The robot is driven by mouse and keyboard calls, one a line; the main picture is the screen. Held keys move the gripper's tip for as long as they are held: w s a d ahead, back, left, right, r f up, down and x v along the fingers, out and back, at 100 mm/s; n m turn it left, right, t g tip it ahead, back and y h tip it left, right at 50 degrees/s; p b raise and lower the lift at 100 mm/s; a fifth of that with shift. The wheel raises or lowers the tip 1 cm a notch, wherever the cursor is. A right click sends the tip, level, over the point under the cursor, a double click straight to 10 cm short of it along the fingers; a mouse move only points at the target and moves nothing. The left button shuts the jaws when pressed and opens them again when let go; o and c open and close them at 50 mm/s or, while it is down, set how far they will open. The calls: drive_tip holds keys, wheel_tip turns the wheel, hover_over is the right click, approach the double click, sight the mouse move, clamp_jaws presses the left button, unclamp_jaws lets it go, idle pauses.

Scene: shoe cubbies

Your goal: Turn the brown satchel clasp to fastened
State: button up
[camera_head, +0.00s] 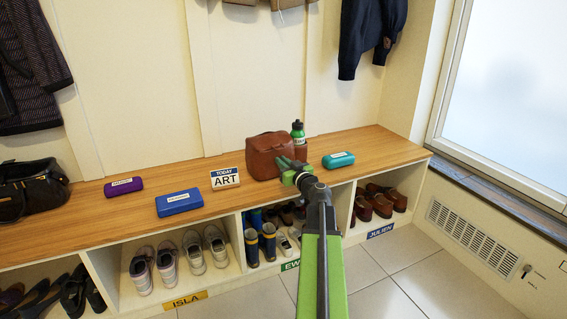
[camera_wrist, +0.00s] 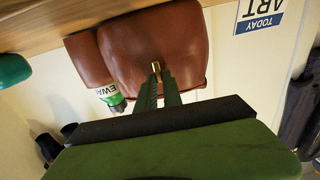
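The brown satchel (camera_head: 268,153) stands on the wooden bench, and its front fills the upper middle of the wrist view (camera_wrist: 180,45), which looks upside down. A small brass clasp (camera_wrist: 156,68) sits on the satchel's front. My gripper (camera_head: 285,162) reaches the satchel from the front. In the wrist view my gripper's green fingers (camera_wrist: 160,77) are close together, with the clasp between their tips. The tips hide part of the clasp, so its exact angle is hard to read.
A green bottle (camera_head: 297,132) stands beside the satchel. Shoe cubbies are below the bench (camera_head: 100,205). The floor (camera_head: 400,270) is clear.

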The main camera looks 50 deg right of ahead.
drive_tip(key=shift+s+d, duration=0.1)
clamp_jaws()
drive_tip(key=shift+m, duration=0.3)
drive_tip(key=m, duration=0.3)
drive_tip(key=shift+d+m, duration=0.15)
drive_tip(key=shift+m, duration=0.15)
drive_tip(key=m, duration=0.6)
drive_tip(key=shift+d+f+b, duration=0.2)
drive_tip(key=shift+f+b, duration=0.1)
drive_tip(key=m, duration=0.3)
drive_tip(key=shift+f+m, duration=0.15)
drive_tip(key=shift+m, duration=0.25)
drive_tip(key=shift+f+m+b, duration=0.2)
drive_tip(key=shift+m+b, duration=0.15)
drive_tip(key=shift+m, duration=1.55)
